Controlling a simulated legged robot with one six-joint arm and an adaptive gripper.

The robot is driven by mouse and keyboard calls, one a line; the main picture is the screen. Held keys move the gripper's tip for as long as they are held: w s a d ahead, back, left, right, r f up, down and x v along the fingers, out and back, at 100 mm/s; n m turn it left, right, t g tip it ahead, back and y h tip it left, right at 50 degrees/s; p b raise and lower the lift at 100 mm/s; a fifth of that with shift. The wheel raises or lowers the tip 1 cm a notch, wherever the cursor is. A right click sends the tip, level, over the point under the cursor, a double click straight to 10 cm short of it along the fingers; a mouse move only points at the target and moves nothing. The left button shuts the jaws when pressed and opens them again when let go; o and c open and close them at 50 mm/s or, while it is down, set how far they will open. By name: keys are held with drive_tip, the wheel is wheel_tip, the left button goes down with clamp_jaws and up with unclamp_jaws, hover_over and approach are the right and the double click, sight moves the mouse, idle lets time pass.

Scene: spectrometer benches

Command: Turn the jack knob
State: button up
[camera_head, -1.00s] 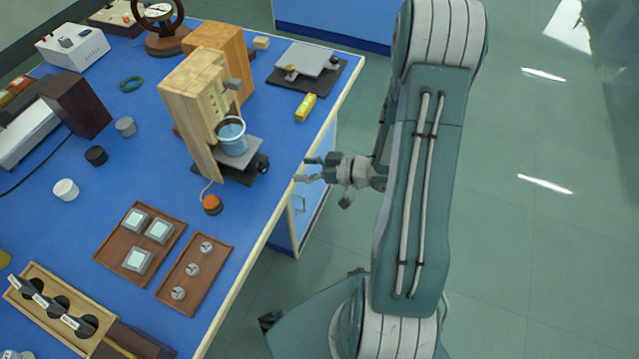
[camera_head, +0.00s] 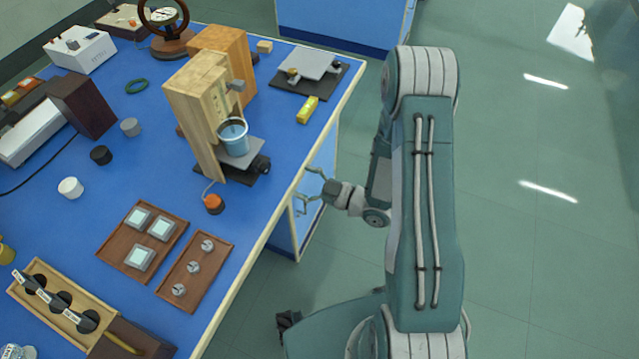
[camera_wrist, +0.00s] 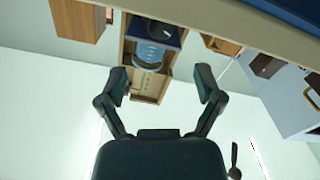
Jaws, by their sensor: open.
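A small jack with a grey top plate (camera_head: 246,157) stands in front of a wooden stand (camera_head: 197,100) near the bench's right edge.
An orange button (camera_head: 213,203) and a tray of small round pieces (camera_head: 194,272) are nearer. The blue bench (camera_head: 70,225) ends at a pale wooden edge; open floor (camera_head: 530,270) is to the right.

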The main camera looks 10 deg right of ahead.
sight(268, 169)
drive_tip(key=x, duration=1)
drive_tip(key=shift+a, duration=0.15)
drive_tip(key=shift+w+a, duration=0.15)
drive_tip(key=m, duration=0.4)
drive_tip(key=shift+r, duration=0.1)
drive_tip(key=s+d+n, duration=0.3)
drive_tip(key=s+d, duration=0.4)
drive_tip(key=d, duration=0.2)
drive_tip(key=shift+s+d+n, duration=0.25)
drive_tip(key=shift+d+n, duration=0.1)
drive_tip(key=shift+n, duration=0.05)
